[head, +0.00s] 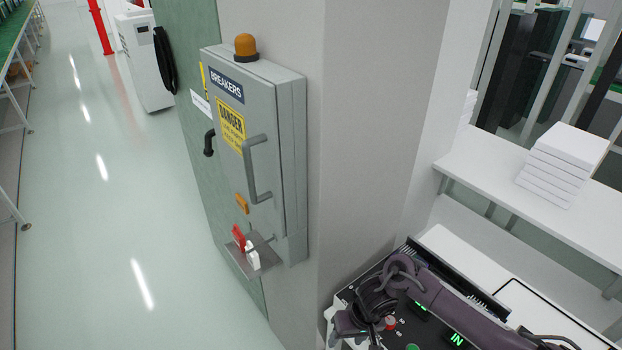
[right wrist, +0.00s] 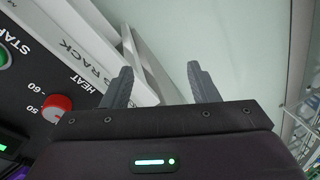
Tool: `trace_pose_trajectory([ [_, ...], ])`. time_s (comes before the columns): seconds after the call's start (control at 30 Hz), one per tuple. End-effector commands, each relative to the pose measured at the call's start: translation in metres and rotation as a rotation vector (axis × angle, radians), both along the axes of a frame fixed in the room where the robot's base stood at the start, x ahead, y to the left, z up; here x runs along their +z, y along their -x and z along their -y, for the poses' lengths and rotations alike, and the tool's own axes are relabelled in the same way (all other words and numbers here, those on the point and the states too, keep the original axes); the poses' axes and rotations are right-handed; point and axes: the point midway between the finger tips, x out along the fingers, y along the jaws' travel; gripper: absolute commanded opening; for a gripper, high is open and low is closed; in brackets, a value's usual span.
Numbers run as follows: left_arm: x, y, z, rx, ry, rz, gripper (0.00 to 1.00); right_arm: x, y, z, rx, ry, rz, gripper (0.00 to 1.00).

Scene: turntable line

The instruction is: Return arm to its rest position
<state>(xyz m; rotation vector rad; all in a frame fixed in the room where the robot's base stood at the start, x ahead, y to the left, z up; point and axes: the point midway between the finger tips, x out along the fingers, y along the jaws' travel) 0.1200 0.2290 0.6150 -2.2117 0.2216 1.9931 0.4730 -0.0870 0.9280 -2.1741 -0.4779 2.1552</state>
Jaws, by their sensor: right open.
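My right arm (head: 450,305) reaches in from the lower right of the head view, bent over a black control panel (head: 400,335). My right gripper shows in the right wrist view (right wrist: 160,82) with its two dark fingers spread wide apart and nothing between them. In the head view the wrist hangs at the panel's left end, and the fingertips are not clear there. In the right wrist view the panel with its red knob (right wrist: 57,107) lies left of the fingers, apart from them. My left gripper is in neither view.
A grey breaker cabinet (head: 290,160) with an orange lamp and a handle is on the wall left of the panel. A white shelf (head: 560,220) with stacked white boxes (head: 562,165) is at the right. The pale green floor (head: 110,200) at the left is mostly clear.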

Motion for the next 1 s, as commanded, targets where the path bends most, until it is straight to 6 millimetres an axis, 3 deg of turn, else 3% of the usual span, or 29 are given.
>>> trace_pose_trajectory([
  [0.23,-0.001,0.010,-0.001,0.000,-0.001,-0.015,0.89,-0.065,0.015,-0.027,-0.019,-0.184,0.046,0.54],
  [0.37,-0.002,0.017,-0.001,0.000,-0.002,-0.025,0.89,-0.128,0.041,-0.020,-0.061,-0.239,0.117,0.54],
  [0.5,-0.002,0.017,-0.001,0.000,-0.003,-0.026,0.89,-0.197,0.091,0.014,-0.099,-0.185,0.192,0.54],
  [0.57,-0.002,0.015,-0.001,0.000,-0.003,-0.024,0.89,-0.222,0.118,0.030,-0.105,-0.141,0.206,0.54],
  [0.7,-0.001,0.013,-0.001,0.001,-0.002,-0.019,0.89,-0.267,0.191,0.070,-0.095,-0.019,0.205,0.54],
  [0.8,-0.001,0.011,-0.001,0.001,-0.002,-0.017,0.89,-0.287,0.238,0.092,-0.075,0.060,0.190,0.54],
  [1.0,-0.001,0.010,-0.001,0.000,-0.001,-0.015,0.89,-0.309,0.320,0.126,-0.024,0.182,0.140,0.54],
])
